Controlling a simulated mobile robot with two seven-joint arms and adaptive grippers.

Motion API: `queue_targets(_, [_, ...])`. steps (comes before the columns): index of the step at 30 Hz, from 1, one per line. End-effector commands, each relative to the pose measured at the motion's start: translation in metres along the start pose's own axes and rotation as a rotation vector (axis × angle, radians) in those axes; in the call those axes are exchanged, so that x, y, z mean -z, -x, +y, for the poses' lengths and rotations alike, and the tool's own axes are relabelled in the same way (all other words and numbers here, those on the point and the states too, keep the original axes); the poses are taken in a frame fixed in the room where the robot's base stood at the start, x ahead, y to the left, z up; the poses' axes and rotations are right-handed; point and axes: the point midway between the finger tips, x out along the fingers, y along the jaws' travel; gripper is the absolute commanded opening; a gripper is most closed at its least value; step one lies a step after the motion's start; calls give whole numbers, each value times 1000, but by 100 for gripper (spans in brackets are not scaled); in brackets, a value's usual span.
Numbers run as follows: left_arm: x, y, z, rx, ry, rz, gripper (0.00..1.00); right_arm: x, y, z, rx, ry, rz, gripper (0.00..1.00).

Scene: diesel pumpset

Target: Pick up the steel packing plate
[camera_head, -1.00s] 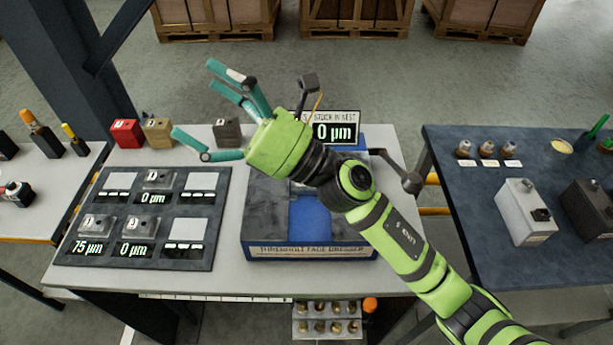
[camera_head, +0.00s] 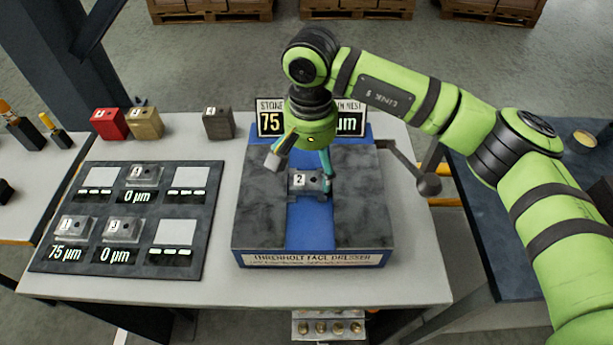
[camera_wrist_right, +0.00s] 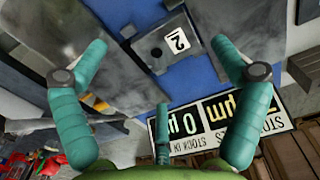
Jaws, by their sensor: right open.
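A grey steel plate marked 2 (camera_head: 309,182) sits in the blue channel of the face dresser (camera_head: 262,215). It also shows in the right wrist view (camera_wrist_right: 165,47), with a dark hole beside its label. My right gripper (camera_head: 301,168) points down just above this plate and partly covers it in the head view. In the wrist view its teal fingers (camera_wrist_right: 160,50) are spread on either side of the plate, with nothing between them held. Similar grey plates marked 1 (camera_head: 76,228), 3 (camera_head: 123,229) and 4 (camera_head: 145,175) lie on the dark tray. My left gripper is not in view.
A display (camera_head: 270,118) stands behind the dresser, partly hidden by my arm. Red (camera_head: 109,123), brass (camera_head: 145,122) and dark grey (camera_head: 218,122) blocks stand at the table's back. A lever with a ball end (camera_head: 428,184) juts out right of the dresser.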

Motion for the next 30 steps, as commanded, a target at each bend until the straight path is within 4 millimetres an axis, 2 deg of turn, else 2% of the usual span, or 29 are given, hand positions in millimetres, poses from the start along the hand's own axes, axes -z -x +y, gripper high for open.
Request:
queue_targets(1, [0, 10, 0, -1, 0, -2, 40, -2, -3, -2, 0, 1, -6, 96])
queue_targets(4, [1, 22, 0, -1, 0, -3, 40, -4, -18, -6, 1, 0, -8, 96])
queue_targets(9, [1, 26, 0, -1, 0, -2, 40, -3, -39, -7, 3, 0, -4, 96])
queue_targets(17, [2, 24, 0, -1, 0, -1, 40, -3, -44, -7, 5, 0, -2, 96])
queue_targets(18, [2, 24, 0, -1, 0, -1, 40, -3, -44, -7, 5, 0, -2, 80])
queue_targets(20, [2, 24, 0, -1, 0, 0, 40, -3, -44, -7, 5, 0, -2, 56])
queue_targets(21, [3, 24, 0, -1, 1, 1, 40, -3, -43, -7, 5, 0, -2, 40])
queue_targets(24, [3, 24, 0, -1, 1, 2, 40, -4, -44, -7, 4, 0, -4, 6])
queue_targets(26, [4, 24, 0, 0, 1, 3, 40, -4, -44, -7, 3, 0, -5, 6])
queue_targets(27, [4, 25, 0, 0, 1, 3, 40, -4, -43, -7, 4, 0, -4, 2])
queue_targets(30, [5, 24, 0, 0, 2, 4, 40, -4, -44, -7, 3, 0, -6, 2])
